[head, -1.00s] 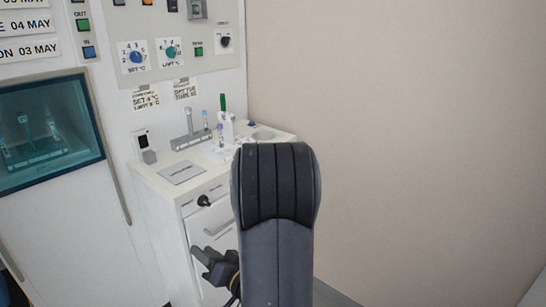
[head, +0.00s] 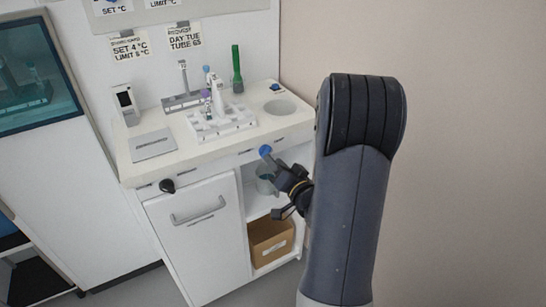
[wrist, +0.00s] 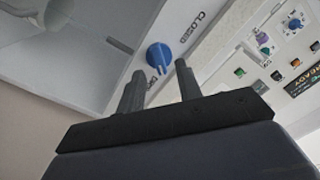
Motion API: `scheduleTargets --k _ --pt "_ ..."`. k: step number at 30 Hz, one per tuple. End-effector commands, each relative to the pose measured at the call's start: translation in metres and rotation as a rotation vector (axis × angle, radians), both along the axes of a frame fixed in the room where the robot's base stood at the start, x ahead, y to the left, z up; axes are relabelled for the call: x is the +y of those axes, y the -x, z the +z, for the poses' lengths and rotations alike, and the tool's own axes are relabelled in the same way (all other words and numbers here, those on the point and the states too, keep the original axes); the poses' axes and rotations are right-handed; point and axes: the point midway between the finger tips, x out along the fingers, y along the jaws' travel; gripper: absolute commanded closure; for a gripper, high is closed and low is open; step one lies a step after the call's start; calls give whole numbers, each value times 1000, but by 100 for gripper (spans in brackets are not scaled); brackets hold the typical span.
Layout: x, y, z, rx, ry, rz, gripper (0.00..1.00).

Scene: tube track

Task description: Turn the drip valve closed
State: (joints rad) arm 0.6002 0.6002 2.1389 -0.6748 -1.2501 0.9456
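The drip valve is a blue knob on the counter's front edge, by the open shelf side. It shows in the head view (head: 265,150) and close up in the wrist view (wrist: 159,57). A "CLOSED" label lies up and right of it in the wrist view; a second label below it is partly hidden by a finger. My gripper (wrist: 160,70) is open and empty, its fingers on either side of the knob in that picture, apparently just short of it. In the head view my gripper (head: 273,186) is below and right of the knob.
A white tube rack (head: 222,122), a green brush (head: 237,70) and a round basin (head: 280,107) are on the counter. Below are a beaker (head: 264,180) and a cardboard box (head: 270,242) on open shelves. A cabinet door (head: 205,240) is at left.

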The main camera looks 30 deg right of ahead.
Motion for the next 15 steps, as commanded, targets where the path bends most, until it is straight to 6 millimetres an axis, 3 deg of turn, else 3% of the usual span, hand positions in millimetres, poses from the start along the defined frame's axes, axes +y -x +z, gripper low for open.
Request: scheduleTargets --k 6,15 --pt "1 -25 0 0 0 1 66" --pt "1 -29 0 1 0 -1 66"
